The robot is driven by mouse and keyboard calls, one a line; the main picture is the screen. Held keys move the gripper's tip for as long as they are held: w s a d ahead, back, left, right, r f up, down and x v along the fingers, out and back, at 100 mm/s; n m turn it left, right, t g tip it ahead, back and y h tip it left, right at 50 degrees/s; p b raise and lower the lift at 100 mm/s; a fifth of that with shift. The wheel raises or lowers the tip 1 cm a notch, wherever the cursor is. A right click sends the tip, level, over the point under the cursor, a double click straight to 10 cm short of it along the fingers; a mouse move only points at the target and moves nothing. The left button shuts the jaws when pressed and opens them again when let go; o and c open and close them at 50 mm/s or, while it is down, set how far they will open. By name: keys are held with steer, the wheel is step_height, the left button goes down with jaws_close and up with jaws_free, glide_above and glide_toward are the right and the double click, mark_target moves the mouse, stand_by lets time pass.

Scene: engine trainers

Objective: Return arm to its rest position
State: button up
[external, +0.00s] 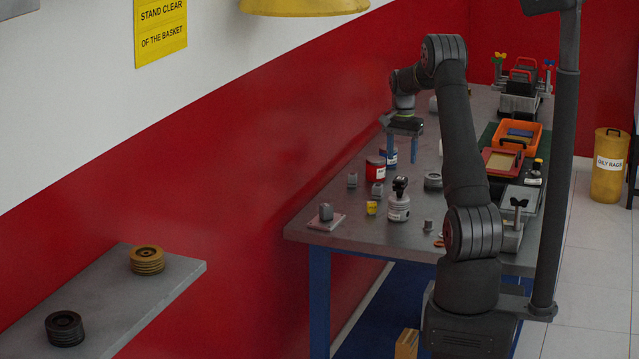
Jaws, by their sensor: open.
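My gripper (402,148) shows in the external view above the far-left part of the grey workbench (335,236). Its two blue fingers point down and stand apart, with nothing seen between them. My arm rises from its base at the bench's near side, bends over at the top and reaches back to the left. A red container (375,168) and a blue-and-white one (391,157) stand below and near the fingers. I cannot tell the exact gap between the fingers and these containers.
A white bottle with a black top (399,205), small grey blocks and a yellow piece (372,208) stand on the front of the bench. An orange bin (520,135) and a red tray (502,161) lie at the right. A dark post (560,170) stands beside my arm. Space above the bench is open.

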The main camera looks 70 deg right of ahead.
steer(key=shift+m, duration=0.3)
steer(key=w+f, duration=0.3)
steer(key=w, duration=0.2)
steer(key=w+f, duration=0.2)
steer(key=w, duration=0.4)
steer(key=w+f, duration=0.3)
steer(key=w, duration=0.2)
steer(key=shift+w+a+f, duration=0.35)
steer(key=shift+a, duration=0.05)
steer(key=s+r, duration=0.4)
steer(key=s, duration=0.5)
steer(key=s+r, duration=0.5)
steer(key=s, duration=0.4)
steer(key=shift+s+r+n, duration=0.2)
steer(key=shift+s+n, duration=0.1)
steer(key=shift+n, duration=0.1)
steer(key=shift+w+d, duration=0.1)
